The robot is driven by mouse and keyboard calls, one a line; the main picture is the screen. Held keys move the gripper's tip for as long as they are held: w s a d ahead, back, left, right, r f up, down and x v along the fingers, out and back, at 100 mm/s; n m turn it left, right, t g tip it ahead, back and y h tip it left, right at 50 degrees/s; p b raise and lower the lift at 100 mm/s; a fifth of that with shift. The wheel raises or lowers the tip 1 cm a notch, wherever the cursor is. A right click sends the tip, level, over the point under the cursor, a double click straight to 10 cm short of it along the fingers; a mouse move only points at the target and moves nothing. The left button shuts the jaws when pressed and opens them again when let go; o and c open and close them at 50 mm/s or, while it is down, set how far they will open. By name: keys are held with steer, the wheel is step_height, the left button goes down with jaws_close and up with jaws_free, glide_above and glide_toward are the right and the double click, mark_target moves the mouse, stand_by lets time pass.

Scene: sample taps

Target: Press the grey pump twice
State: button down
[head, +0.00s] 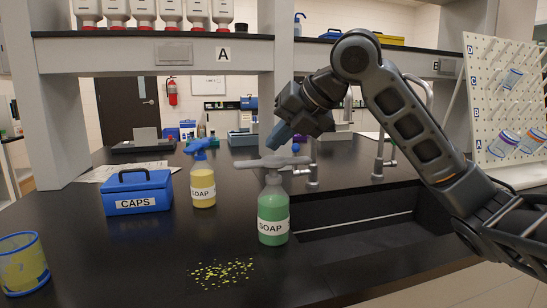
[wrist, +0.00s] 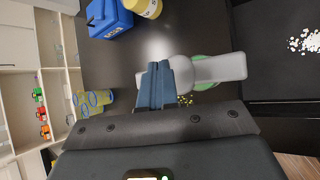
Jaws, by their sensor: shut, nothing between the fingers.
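The grey pump (head: 272,162) sits on top of a green bottle (head: 273,212) labelled SOAP, which stands upright on the black counter. In the wrist view the grey pump (wrist: 212,70) reaches past the fingers to the right and hides most of the green bottle. My gripper (head: 276,143) is shut and empty, pointing down just above the pump head. In the wrist view my gripper (wrist: 156,75) overlaps the pump's left part. I cannot tell whether the fingertips touch it.
A yellow SOAP bottle with a blue pump (head: 202,185) and a blue CAPS box (head: 137,192) stand to the left. A blue-rimmed cup (head: 22,265) is at the front left. Yellow specks (head: 222,271) lie in front. A sink with taps (head: 378,160) is at the right.

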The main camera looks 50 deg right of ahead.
mark_target(279, 159)
steer(key=shift+r+p, duration=1.8)
steer(key=shift+r, duration=0.8)
steer(key=shift+s+f, duration=0.1)
